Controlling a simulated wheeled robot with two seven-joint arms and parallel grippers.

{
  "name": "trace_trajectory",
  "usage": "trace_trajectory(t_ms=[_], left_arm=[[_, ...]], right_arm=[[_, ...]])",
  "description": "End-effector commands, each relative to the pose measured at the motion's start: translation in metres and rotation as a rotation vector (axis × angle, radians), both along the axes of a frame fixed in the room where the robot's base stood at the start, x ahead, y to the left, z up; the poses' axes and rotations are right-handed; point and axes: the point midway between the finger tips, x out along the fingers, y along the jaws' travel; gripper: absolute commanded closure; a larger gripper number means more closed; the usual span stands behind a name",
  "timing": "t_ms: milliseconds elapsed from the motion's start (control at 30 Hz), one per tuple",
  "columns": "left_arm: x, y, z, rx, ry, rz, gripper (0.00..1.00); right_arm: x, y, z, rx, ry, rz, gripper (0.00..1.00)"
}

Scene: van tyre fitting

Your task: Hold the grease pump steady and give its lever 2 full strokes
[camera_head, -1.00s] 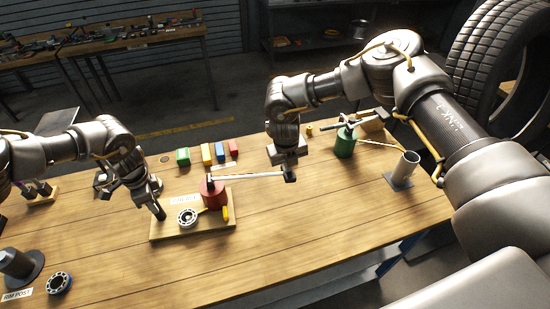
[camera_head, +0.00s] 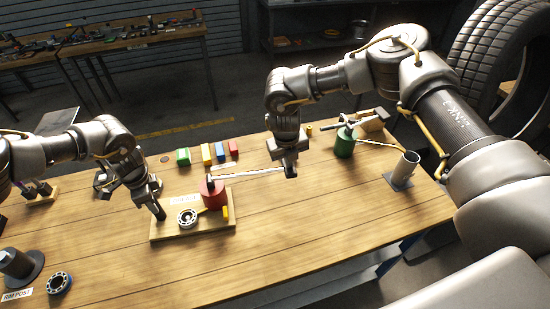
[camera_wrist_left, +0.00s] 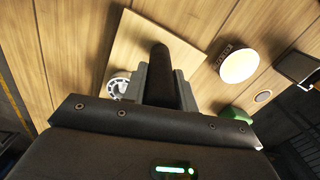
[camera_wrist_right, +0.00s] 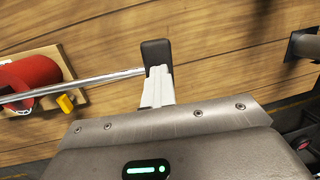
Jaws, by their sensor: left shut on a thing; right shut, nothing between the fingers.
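The grease pump is a red cylinder (camera_head: 213,193) on a wooden board (camera_head: 190,232), with a long silver lever (camera_head: 252,175) reaching right. The pump also shows at the left of the right wrist view (camera_wrist_right: 30,82). My left gripper (camera_head: 157,208) is shut on a dark upright post (camera_wrist_left: 160,65) at the board's left end. My right gripper (camera_head: 290,170) is shut with nothing between its fingers, at the lever's far end. In the right wrist view a dark block (camera_wrist_right: 156,52) sits at the rod's end, against the fingertips; the exact contact is unclear.
A bearing ring (camera_head: 187,217) and a yellow piece (camera_head: 225,212) lie on the board. Several coloured blocks (camera_head: 207,153) stand behind it. A green can (camera_head: 345,142) and a grey tube (camera_head: 404,168) are to the right. The bench front right is clear.

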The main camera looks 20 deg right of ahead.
Motion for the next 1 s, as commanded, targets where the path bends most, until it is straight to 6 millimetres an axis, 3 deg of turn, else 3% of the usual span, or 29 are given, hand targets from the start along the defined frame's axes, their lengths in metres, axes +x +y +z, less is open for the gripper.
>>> trace_trajectory(t_ms=[800,1000], left_arm=[[0.000,-0.001,-0.001,0.000,0.001,-0.001,1.00],[0.000,-0.001,-0.001,0.000,0.001,-0.001,1.00]], right_arm=[[0.000,0.001,0.087,0.002,0.000,0.000,1.00],[0.000,0.001,0.100,0.002,-0.001,0.001,1.00]])
